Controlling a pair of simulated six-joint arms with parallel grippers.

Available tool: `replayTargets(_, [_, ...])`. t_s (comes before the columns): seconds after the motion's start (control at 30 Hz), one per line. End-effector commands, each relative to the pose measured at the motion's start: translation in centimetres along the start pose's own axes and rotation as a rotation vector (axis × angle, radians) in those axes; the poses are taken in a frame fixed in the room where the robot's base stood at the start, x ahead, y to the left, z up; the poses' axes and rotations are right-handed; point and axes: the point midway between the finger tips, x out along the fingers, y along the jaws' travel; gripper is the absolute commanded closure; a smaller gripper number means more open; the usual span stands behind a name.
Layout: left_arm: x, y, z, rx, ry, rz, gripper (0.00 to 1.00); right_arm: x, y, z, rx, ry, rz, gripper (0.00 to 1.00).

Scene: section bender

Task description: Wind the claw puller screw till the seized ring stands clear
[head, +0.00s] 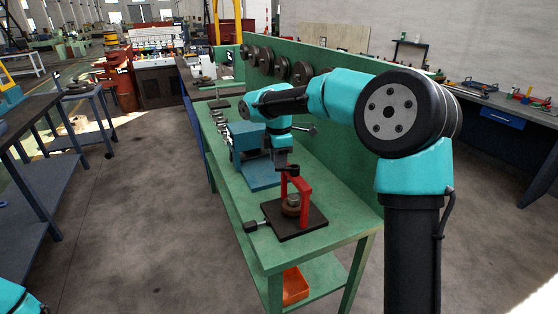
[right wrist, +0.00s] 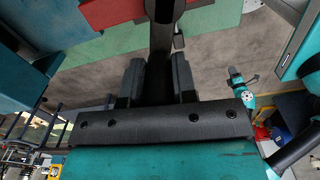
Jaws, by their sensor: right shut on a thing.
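The claw puller (head: 304,190) is a red frame standing upright on a black base plate (head: 297,225) on the green bench. A brownish ring (head: 290,209) sits low between its legs; whether it stands clear of its seat is too small to tell. My right gripper (head: 283,166) is over the puller's top, shut on the dark bar (right wrist: 160,45) of the puller screw. In the right wrist view this bar runs up between both fingers, with the red puller frame (right wrist: 108,12) beyond. My left gripper is outside the view; only a bit of my left arm shows.
A blue-teal vise-like machine (head: 246,140) stands on the green bench (head: 335,218) just behind the puller. A green upright panel (head: 345,145) with dark round wheels runs along the bench's right side. An orange bin (head: 295,286) sits on the lower shelf.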

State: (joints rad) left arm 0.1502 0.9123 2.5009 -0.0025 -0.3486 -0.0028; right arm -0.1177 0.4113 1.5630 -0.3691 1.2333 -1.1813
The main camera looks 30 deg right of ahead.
Motion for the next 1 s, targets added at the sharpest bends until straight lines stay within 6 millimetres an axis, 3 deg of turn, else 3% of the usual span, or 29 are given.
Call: replayTargets(1.0, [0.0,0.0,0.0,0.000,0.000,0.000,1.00,0.0,3.5,3.2,0.959,0.001,0.002,0.98])
